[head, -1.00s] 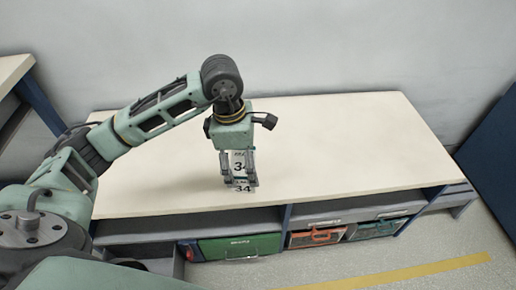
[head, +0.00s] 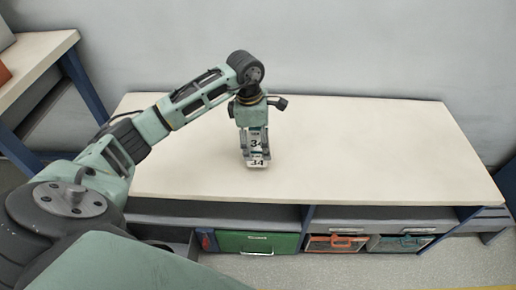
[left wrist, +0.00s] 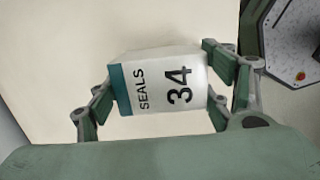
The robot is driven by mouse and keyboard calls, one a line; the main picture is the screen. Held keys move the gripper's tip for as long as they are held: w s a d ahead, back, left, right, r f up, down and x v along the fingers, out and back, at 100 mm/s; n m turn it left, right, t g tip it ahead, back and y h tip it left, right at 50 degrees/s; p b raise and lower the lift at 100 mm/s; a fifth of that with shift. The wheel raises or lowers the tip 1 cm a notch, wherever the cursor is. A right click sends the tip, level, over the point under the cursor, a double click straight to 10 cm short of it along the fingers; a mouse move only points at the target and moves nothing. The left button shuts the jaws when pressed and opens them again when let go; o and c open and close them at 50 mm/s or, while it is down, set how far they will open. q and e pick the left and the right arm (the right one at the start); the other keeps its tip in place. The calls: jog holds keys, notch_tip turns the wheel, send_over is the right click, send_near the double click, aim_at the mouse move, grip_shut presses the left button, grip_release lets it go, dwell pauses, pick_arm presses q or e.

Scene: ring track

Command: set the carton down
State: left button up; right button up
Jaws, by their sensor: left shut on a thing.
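The carton (head: 258,161) is small and white, with a dark "34" on its faces. In the left wrist view the carton (left wrist: 162,86) shows the word "SEALS", "34" and a teal band at one end. My left gripper (head: 256,150) points down over the bench top (head: 370,150) and is shut on the carton. In the left wrist view its fingers (left wrist: 160,80) hold the carton from both sides. The carton looks upright, low over or on the bench; I cannot tell whether its base touches. My right gripper is in neither view.
The bench top around the carton is clear, with much free room to the right. Under it are a green box (head: 257,242), an orange-handled crate (head: 335,243) and a teal-handled crate (head: 402,243). Another table (head: 38,45) stands at the left. A wall runs behind.

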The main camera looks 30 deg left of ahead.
aim_at(253, 139)
pick_arm(q)
notch_tip(253, 139, down, 3)
jog(key=shift+s+r, duration=0.1)
jog(key=shift+f, duration=0.25)
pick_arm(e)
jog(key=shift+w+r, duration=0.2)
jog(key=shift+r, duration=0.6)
pick_arm(q)
jog(key=shift+f, duration=0.15)
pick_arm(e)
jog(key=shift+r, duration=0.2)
pick_arm(q)
jog(key=o, duration=1.3)
jog(key=shift+c, duration=0.2)
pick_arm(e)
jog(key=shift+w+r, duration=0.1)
pick_arm(q)
jog(key=shift+r, duration=0.2)
jog(key=r, duration=0.4)
jog(key=r+p, duration=0.1)
jog(key=r, duration=0.3)
jog(key=a+r, duration=0.1)
jog(key=r, duration=0.2)
jog(key=shift+s+a+r, duration=0.1)
jog(key=shift+s+r, duration=0.25)
jog(key=shift+r, duration=0.05)
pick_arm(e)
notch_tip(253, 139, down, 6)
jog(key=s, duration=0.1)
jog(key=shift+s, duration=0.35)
